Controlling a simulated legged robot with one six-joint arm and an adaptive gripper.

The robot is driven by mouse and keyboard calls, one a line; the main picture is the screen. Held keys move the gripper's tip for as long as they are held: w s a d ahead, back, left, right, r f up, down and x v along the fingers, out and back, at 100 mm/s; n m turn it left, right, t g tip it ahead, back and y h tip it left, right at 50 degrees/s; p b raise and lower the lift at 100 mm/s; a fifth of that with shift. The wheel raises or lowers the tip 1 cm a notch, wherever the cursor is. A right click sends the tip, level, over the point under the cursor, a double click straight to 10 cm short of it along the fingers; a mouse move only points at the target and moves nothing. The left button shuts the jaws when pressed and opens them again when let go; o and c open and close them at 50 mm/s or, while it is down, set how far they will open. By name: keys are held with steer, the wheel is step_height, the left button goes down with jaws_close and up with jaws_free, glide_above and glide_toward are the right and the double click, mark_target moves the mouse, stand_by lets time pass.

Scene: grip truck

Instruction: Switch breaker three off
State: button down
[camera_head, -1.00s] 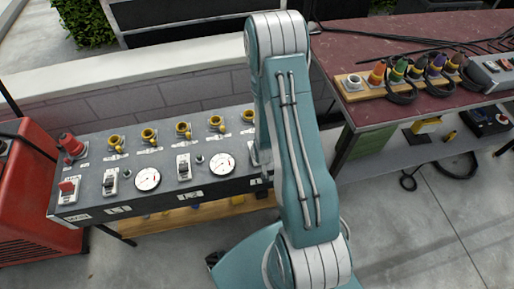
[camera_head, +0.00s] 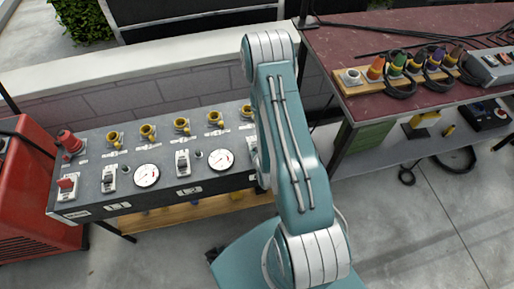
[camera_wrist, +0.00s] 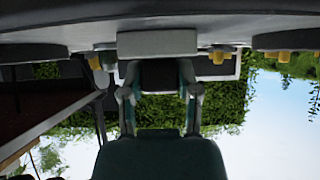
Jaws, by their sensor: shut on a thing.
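The dark breaker panel (camera_head: 135,190) stands at left in the head view. Breakers labelled L1 (camera_head: 109,180) and L2 (camera_head: 182,163) show on its top. A light edge of another breaker (camera_head: 253,143) shows beside my arm; the rest is hidden, and I cannot read its label. In the wrist view, my gripper (camera_wrist: 160,88) reaches up to the panel. Its two fingers stand either side of a dark switch lever (camera_wrist: 160,75), below a light grey housing (camera_wrist: 157,43). The gripper is shut on this lever. The head view hides the gripper behind my arm.
A red-knobbed switch (camera_head: 67,187), a red plug (camera_head: 70,142), yellow sockets and two dials (camera_head: 221,160) share the panel. A red machine (camera_head: 25,190) stands left. A dark red table (camera_head: 440,25) with coloured plugs stands right. Open paving lies in front.

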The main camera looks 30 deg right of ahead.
steer(key=shift+s+f, duration=0.15)
steer(key=shift+s, duration=0.05)
steer(key=shift+c, duration=2.4)
jaws_free()
steer(key=shift+o, duration=0.8)
steer(key=shift+w, duration=0.1)
steer(key=shift+w+r, duration=0.15)
steer(key=shift+r, duration=0.05)
